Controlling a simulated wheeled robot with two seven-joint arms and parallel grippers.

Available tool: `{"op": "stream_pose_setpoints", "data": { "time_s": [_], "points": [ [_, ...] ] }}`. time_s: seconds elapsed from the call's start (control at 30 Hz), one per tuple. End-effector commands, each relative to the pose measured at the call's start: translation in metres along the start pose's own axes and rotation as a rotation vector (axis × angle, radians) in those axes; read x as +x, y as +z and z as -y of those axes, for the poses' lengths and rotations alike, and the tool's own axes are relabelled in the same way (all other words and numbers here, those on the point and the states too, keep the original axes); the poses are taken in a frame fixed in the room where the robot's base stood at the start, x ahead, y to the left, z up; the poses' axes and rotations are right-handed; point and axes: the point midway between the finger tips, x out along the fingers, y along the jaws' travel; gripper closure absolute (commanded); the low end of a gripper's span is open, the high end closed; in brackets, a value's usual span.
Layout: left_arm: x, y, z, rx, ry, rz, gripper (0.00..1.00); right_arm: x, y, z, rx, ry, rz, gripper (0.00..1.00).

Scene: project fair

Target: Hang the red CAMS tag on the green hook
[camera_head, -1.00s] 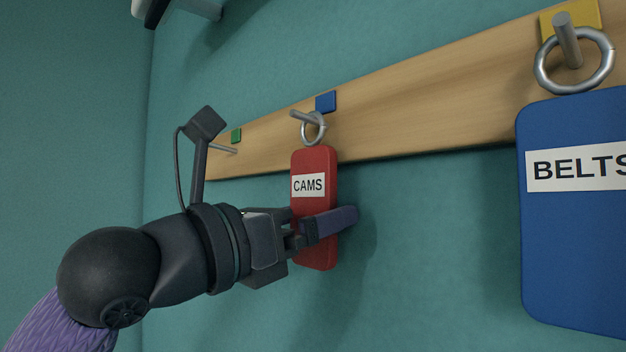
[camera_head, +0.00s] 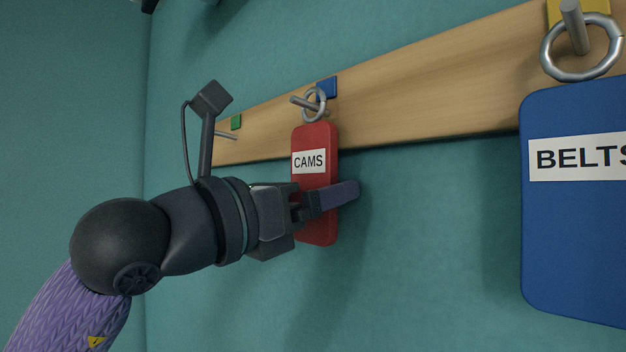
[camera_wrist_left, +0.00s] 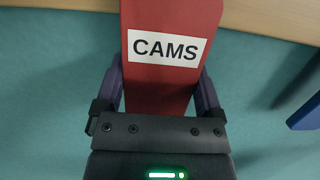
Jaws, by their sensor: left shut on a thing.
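The red CAMS tag (camera_head: 316,220) hangs upright below the hook under the blue square. Its metal ring (camera_head: 322,115) still appears to be around that grey hook (camera_head: 299,101), with the hook crossing the ring's middle rather than its top. My left gripper (camera_head: 322,197) is shut on the lower part of the tag, below the label. The wrist view shows the tag (camera_wrist_left: 155,85) between its two purple fingers. The green hook (camera_head: 226,136) is a thin grey peg beside a green square (camera_head: 236,122), further left on the board, empty. My right gripper is not in view.
The wooden board (camera_head: 430,90) runs along the teal wall from upper right to left. A large blue BELTS tag (camera_head: 570,230) hangs by its ring from the hook at the yellow square (camera_head: 597,6). Bare wall lies below the board.

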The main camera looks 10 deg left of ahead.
Motion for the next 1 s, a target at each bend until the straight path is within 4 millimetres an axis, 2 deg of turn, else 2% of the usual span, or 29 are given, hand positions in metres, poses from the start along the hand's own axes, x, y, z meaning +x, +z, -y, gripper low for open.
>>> {"op": "stream_pose_setpoints", "data": {
  "time_s": [0.27,1.0],
  "points": [
    [-0.002,0.0,0.0,0.0,0.0,0.0,0.45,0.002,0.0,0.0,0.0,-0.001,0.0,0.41],
    [-0.043,0.009,0.0,-0.001,0.001,0.001,0.45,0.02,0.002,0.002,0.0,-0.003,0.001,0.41]
  ]
}}
